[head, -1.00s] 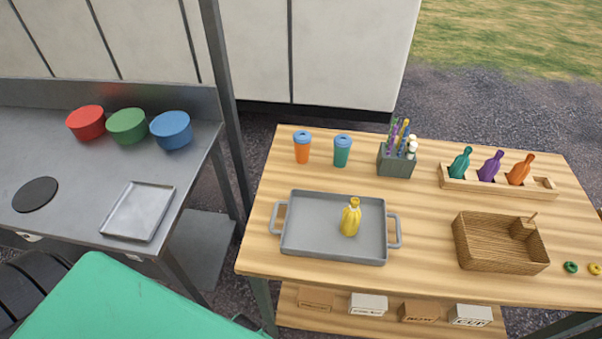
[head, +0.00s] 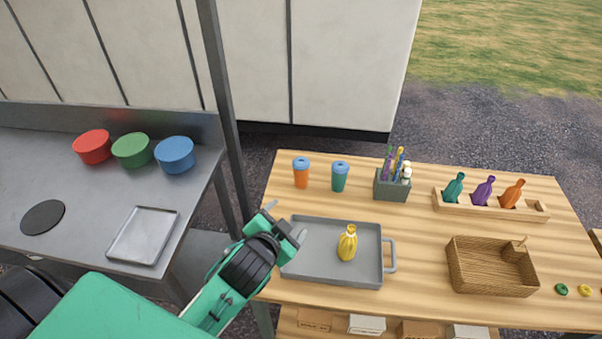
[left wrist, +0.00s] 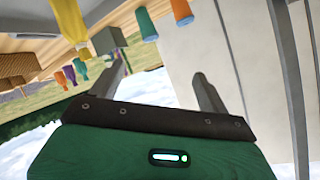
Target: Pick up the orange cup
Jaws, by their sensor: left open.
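The orange cup (head: 301,176) with a blue lid stands upright at the back left of the wooden table. It also shows at the top of the left wrist view (left wrist: 181,9). A teal cup (head: 339,179) with a blue lid stands just right of it, apart from it. My left gripper (head: 285,221) is open and empty, by the back left corner of the grey tray, nearer to me than the orange cup and apart from it. My right gripper is in neither view.
The grey tray (head: 313,274) holds a yellow bottle (head: 347,243). A dark holder (head: 392,187) with sticks stands right of the teal cup. A wooden rack (head: 448,208) of bottles and a wicker basket (head: 464,275) are farther right. A metal post (head: 226,110) rises left of the table.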

